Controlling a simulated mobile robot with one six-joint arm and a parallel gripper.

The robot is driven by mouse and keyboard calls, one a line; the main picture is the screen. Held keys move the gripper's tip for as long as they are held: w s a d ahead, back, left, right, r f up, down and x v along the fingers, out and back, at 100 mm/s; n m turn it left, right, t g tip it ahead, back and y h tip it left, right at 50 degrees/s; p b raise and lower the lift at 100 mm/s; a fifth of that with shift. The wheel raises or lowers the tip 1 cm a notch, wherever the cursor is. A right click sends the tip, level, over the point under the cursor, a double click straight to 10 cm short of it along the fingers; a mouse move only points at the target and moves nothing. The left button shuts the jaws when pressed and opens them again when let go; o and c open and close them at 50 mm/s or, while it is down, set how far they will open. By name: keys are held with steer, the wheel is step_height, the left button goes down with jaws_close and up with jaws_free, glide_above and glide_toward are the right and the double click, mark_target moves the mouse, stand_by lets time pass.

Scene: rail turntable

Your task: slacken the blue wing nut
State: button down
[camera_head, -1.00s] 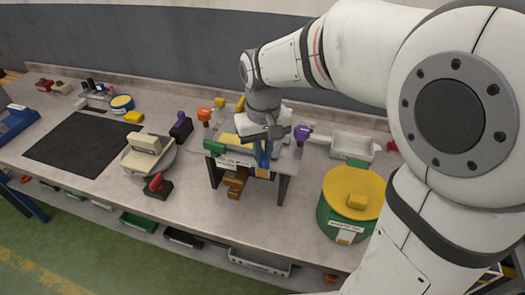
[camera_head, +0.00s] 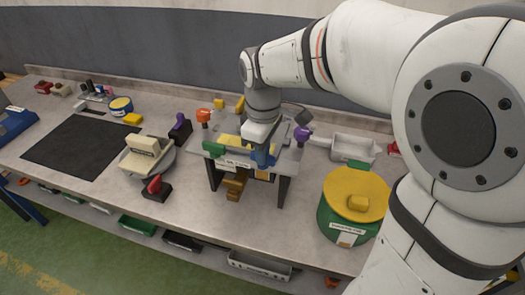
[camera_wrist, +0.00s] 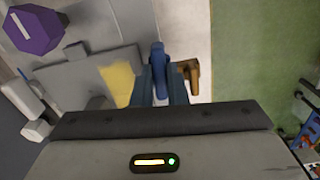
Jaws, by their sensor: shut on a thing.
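The blue wing nut (camera_wrist: 158,62) stands out between my two finger tips in the wrist view. My gripper (camera_wrist: 160,88) is shut on it, one finger on each side. In the head view my gripper (camera_head: 261,154) points down at the front edge of the small grey fixture table, and the blue of the nut shows only partly around the fingers. The nut's threaded part is hidden.
On the fixture stand an orange knob (camera_head: 203,116), a purple knob (camera_head: 302,134) and a yellow block (camera_head: 229,139). A brown part (camera_head: 235,184) hangs below its front. A green drum with a yellow lid (camera_head: 357,187) stands right; a grey tray (camera_head: 354,148) lies behind.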

steer(key=shift+r+n, duration=0.1)
steer(key=shift+n, duration=0.4)
steer(key=c, duration=1.4)
jaws_free()
steer(key=shift+c, duration=0.2)
step_height(320, 180, up, 8)
steer(key=shift+f+b, duration=0.15)
steer(key=shift+b, duration=0.15)
steer(key=s+d+f+m+t, duration=0.3)
steer(key=s+d+f+m, duration=0.5)
steer(key=s+d+m, duration=0.4)
steer(key=shift+s+d+m, duration=0.15)
steer(key=shift+s+m, duration=0.05)
steer(key=shift+m, duration=0.6)
